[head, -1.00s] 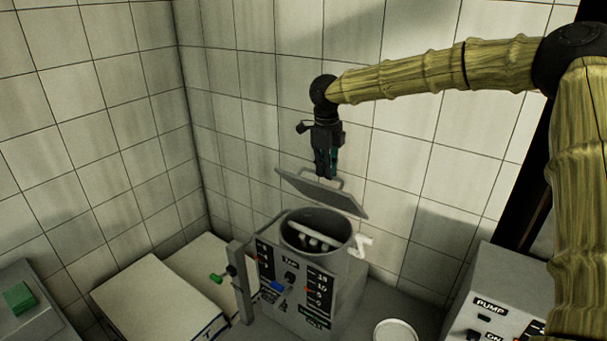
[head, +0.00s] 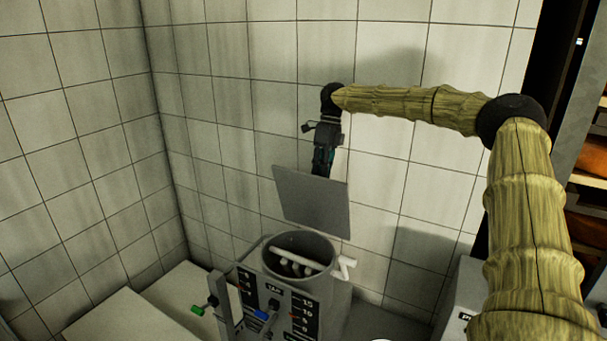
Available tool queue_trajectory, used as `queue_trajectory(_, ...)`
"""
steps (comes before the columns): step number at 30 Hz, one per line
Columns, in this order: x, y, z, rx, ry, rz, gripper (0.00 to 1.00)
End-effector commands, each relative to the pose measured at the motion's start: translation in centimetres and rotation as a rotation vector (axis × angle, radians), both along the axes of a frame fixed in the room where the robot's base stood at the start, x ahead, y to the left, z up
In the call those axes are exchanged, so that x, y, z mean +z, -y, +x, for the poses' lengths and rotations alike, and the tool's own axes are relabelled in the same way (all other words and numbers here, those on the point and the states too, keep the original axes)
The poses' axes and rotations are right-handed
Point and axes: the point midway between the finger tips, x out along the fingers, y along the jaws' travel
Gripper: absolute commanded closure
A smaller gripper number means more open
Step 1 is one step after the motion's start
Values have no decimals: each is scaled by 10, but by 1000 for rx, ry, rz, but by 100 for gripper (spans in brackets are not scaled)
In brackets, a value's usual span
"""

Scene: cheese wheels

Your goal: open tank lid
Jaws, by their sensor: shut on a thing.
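The tank (head: 333,290) is a grey box with a round open top, in the lower middle of the head view. Pale bars show inside its opening. The flat grey tank lid (head: 312,203) is raised above and behind the opening, tilted steeply with its broad face toward me. My gripper (head: 321,172) points down at the lid's upper edge and is shut on the lid's handle.
A control panel (head: 278,305) with knobs and numbers is on the tank's front, with a grey post (head: 226,305) at its left. White boxes (head: 115,322) stand lower left. Tiled walls (head: 90,130) close in behind and left. Shelves (head: 590,190) stand far right.

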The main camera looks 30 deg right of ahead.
Motion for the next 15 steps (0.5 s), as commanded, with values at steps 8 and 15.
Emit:
queue_trajectory(8, -21, 28, -11, -19, -20, -9, 100)
queue_trajectory(15, -21, 31, -12, -21, -20, -9, 100)
